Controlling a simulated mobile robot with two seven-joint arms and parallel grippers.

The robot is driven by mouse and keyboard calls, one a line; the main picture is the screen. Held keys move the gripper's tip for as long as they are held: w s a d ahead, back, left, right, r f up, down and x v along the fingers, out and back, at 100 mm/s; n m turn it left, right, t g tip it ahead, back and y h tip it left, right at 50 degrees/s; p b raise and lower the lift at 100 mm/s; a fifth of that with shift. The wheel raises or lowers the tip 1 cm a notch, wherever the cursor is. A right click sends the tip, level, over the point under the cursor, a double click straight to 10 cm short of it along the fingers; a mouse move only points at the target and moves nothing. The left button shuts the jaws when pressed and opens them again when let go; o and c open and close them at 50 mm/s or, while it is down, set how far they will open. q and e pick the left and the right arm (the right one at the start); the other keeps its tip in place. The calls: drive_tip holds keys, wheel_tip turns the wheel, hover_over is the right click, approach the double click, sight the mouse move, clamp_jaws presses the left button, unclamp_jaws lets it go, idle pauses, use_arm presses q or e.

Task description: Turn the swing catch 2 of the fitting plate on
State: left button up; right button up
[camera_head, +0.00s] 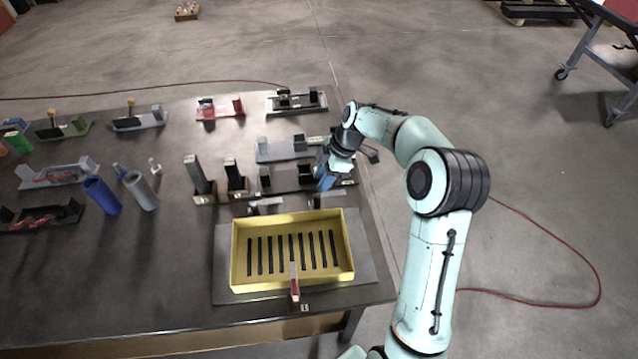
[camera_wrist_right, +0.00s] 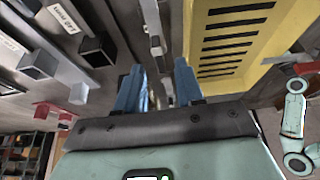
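The fitting plate (camera_head: 222,280) is a grey plate on the table, with a shallow yellow tray (camera_head: 240,284) with dark slots on it. A swing catch with a red handle (camera_head: 294,285) lies at the tray's near edge, beside a label reading 1. My right gripper (camera_head: 324,178) is beyond the tray's far right corner, pointing down. In the right wrist view its two blue fingers (camera_wrist_right: 158,88) are apart. A slim grey metal part (camera_wrist_right: 155,42) shows in line with the gap between them, beside the yellow tray (camera_wrist_right: 194,45). I cannot tell whether it is swing catch 2, or whether the fingers touch it.
Dark holders (camera_head: 285,180) and a grey fixture (camera_head: 283,150) stand close beyond the tray, beside my right gripper. Black upright blocks (camera_head: 199,175), a blue cylinder (camera_head: 102,196) and a grey cylinder (camera_head: 141,190) stand to the left. The table's front left is clear.

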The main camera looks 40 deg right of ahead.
drive_tip(key=shift+x, duration=1.5)
drive_tip(key=shift+c, duration=0.3)
clamp_jaws()
drive_tip(key=shift+r, duration=0.1)
